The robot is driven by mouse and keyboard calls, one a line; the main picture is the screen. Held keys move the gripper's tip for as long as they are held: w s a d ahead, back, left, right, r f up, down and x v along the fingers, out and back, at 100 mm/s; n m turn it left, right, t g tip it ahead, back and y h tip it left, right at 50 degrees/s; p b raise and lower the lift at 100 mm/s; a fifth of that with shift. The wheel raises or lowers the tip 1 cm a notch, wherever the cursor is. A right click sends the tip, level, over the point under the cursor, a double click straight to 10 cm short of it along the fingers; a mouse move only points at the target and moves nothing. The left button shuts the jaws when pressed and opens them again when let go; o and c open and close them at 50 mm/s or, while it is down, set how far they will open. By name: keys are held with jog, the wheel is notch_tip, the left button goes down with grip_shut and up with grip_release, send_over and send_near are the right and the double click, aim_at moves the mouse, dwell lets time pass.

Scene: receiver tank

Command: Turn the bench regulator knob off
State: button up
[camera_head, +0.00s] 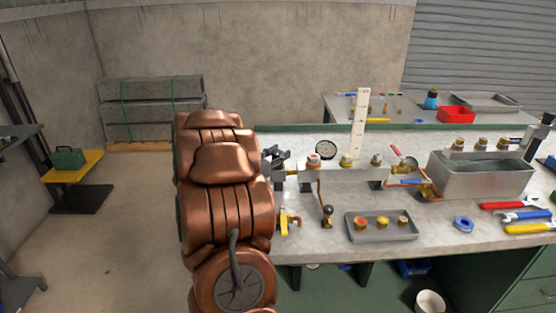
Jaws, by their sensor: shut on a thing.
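My copper-coloured arm rises in front of the left end of the bench. My gripper (275,158) shows as a small dark shape just right of the arm, at the left end of the grey manifold block (340,174). It is shut at the place of the bench regulator knob, which the jaws and arm mostly hide. The knob's angle cannot be told. On the manifold stand a red-topped fitting (313,160), a yellow-topped fitting (346,159) and a round dial gauge (326,150) behind them.
A grey tray (382,234) with brass-coloured fittings lies in front of the manifold. A metal tank (482,178), a blue ring (463,223) and several wrenches (515,205) are to the right. A yellow valve piece (287,221) sits near the arm.

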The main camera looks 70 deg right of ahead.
aim_at(274, 156)
jog(key=shift+s+f+n+t+b, duration=0.1)
jog(key=shift+f+n+t+b, duration=0.05)
jog(key=shift+n+t+b, duration=0.65)
jog(key=shift+t+h, duration=0.3)
jog(key=shift+t, duration=0.3)
jog(key=o, duration=1.2)
jog(key=shift+c, duration=0.2)
jog(key=shift+w+a, duration=0.2)
jog(key=shift+a, duration=0.85)
jog(key=shift+w+a, duration=0.25)
jog(key=shift+a, duration=0.75)
jog(key=shift+w+a, duration=0.2)
jog(key=shift+a, duration=1.45)
